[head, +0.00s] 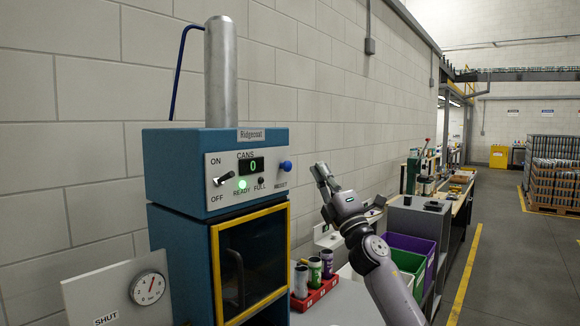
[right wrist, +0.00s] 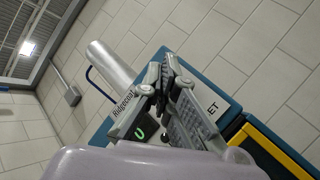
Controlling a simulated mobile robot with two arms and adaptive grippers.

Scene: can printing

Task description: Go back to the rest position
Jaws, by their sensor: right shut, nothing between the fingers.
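My right gripper (head: 322,172) is raised in front of the wall, to the right of the blue machine (head: 165,160). It points up and to the left, and it is shut and empty. In the right wrist view its fingers (right wrist: 167,62) are together, with the machine's panel (right wrist: 122,125) behind them. My left gripper is in neither view.
The machine has a yellow-framed door (head: 250,262), a green READY light, a display reading 0 and a metal cylinder (head: 221,75) on top. A red rack (head: 314,296) with cans stands beside it. Purple (head: 412,243) and green (head: 408,262) bins are behind my right arm. The floor (head: 500,270) at right is clear.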

